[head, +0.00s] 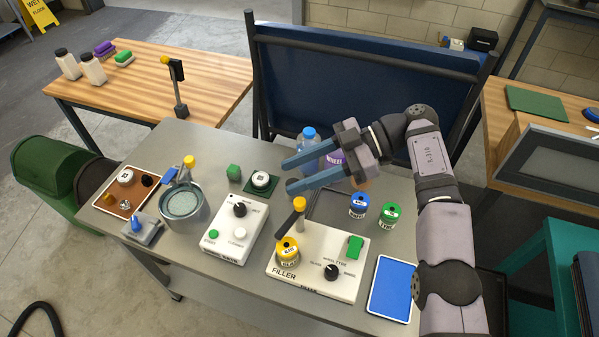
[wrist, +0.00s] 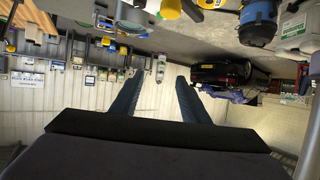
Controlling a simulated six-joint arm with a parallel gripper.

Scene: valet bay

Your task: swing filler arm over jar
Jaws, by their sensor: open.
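The white filler box (head: 345,268) stands at the front of the grey bench, with a dark knob and a green switch on it. A yellow-labelled jar (head: 288,253) stands on its left part. The filler arm (head: 289,221) is a dark bar by a yellow-topped post (head: 299,206). Its free end slants down-left close to the jar's top; I cannot tell whether it is directly above the mouth. My gripper (head: 288,175) is open and empty, its blue fingers pointing left, above and behind the post in the head view. Its fingers also show in the wrist view.
A tray with a blue jar (head: 358,206) and a green jar (head: 390,216) are at the right. A blue-capped bottle (head: 309,142) stands behind the fingers. A white control box (head: 236,229) and a metal pot (head: 184,222) are left. A blue pad (head: 392,289) lies front right.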

